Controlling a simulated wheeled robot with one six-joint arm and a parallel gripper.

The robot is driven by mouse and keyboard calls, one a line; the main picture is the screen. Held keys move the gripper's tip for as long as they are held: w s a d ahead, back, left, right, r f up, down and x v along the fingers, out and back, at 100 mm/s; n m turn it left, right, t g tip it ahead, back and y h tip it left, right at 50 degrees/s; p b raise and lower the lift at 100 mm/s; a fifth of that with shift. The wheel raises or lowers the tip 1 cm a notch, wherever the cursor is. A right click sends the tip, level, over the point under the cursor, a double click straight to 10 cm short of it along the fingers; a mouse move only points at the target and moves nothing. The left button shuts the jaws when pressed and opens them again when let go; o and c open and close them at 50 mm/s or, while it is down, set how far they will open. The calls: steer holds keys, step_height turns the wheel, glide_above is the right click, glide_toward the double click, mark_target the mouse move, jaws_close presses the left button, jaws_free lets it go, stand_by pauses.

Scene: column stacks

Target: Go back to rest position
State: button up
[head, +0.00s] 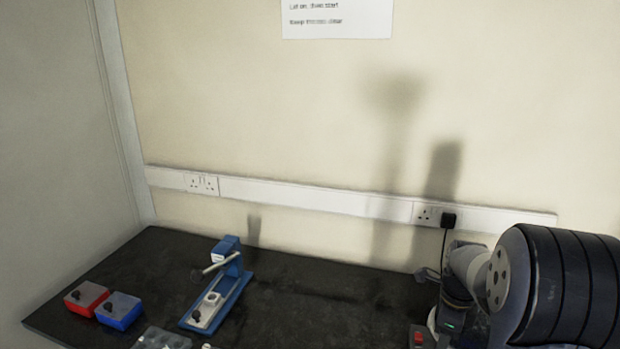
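No fingers of my gripper can be made out in the head view. A large dark banded part of my arm fills the lower right corner, with a grey round flange on its left side. It hides the right end of the dark bench (300,279). Whether anything is held cannot be seen.
On the bench stand a red box (86,298), a blue box (120,310) and a blue stand (234,287) with a tilted rod. A clear tray (160,339) is cut by the bottom edge. A black plug (448,220) sits in the wall trunking. The bench middle looks clear.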

step_height(320, 180, up, 4)
step_height(320, 180, down, 10)
steer(key=shift+f, duration=0.1)
steer(key=n, duration=0.3)
steer(key=shift+n+p, duration=0.3)
steer(key=shift+n, duration=0.1)
steer(key=n, duration=0.4)
steer(key=shift+n+p, duration=0.4)
steer(key=n+p, duration=0.1)
steer(key=n, duration=0.3)
steer(key=shift+n, duration=0.3)
steer(key=n+p, duration=0.1)
steer(key=n, duration=0.3)
steer(key=shift+n, duration=0.3)
steer(key=shift+r+p, duration=0.25)
steer(key=shift+p, duration=0.05)
steer(key=shift+r, duration=1)
